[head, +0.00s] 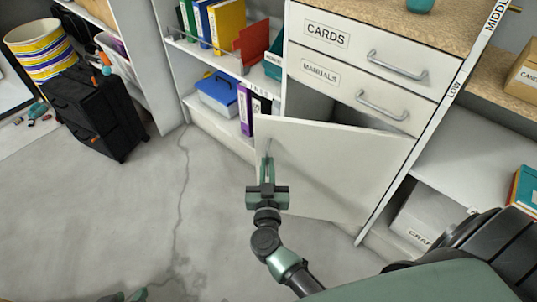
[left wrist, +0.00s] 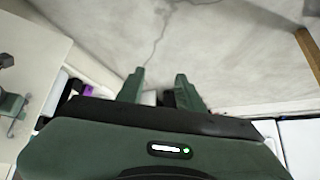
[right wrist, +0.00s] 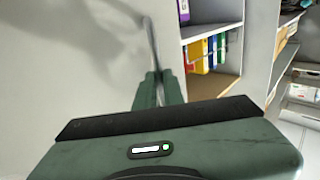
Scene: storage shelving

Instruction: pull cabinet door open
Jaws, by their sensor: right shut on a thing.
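The white cabinet door (head: 335,165) below two drawers stands partly open, its left edge swung out toward me and a dark gap above it. Its thin upright metal handle (head: 268,148) is near that left edge; it also shows in the right wrist view (right wrist: 151,42). My right gripper (head: 267,172) is shut on the handle, its fingers (right wrist: 158,88) around the bar. My left gripper (head: 132,296) is low at the bottom edge of the head view, mostly cut off. In the left wrist view its fingers (left wrist: 159,88) are apart with nothing between them.
Drawers labelled CARDS (head: 360,50) and MANUALS (head: 345,88) are shut above the door. Shelves with binders (head: 225,22) stand left of the cabinet. A black wheeled case (head: 95,112) stands at the left. The grey floor (head: 190,220) before the door is clear.

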